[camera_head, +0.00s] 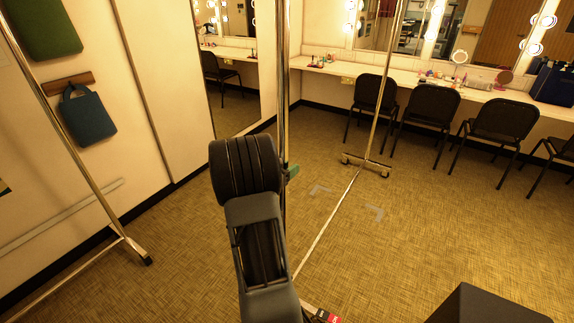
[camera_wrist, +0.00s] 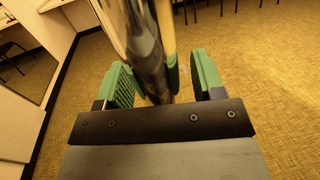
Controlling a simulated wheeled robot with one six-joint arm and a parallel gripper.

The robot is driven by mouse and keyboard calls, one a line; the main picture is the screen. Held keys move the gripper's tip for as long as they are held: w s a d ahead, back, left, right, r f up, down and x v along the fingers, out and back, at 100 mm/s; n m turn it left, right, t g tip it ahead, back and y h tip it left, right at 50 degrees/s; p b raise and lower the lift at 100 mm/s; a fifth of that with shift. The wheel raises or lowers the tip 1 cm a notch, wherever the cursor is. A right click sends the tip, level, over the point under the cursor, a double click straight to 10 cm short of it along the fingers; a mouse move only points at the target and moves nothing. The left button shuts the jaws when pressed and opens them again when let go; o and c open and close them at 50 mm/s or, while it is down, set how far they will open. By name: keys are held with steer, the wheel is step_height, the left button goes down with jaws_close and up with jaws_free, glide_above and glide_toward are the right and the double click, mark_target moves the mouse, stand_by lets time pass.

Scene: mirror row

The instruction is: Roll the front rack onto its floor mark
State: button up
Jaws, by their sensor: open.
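The front rack is a chrome frame with a near upright (camera_head: 283,75), a far upright (camera_head: 385,80) and a low bar (camera_head: 327,222) between them. Its far foot (camera_head: 365,165) stands on casters on the carpet. Pale grey corner tapes of the floor mark show at the left (camera_head: 320,190) and right (camera_head: 375,212) of the low bar, nearer than the far foot. My gripper (camera_head: 291,172) is at the near upright, mostly hidden by my arm. In the wrist view the open green-padded fingers (camera_wrist: 165,75) have the upright (camera_wrist: 146,45) between them, closer to the left pad.
Another chrome rack (camera_head: 85,175) stands at the left by the wall, where a blue bag (camera_head: 88,116) hangs. Black chairs (camera_head: 430,105) line the lit mirror counter (camera_head: 420,82) at the back. A mirror (camera_head: 236,85) is behind the rack. Open carpet (camera_head: 450,235) lies at the right.

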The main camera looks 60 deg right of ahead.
steer(key=shift+s+d, duration=0.1)
steer(key=shift+d, duration=0.25)
jaws_close()
steer(key=shift+a, duration=0.1)
stand_by(0.4)
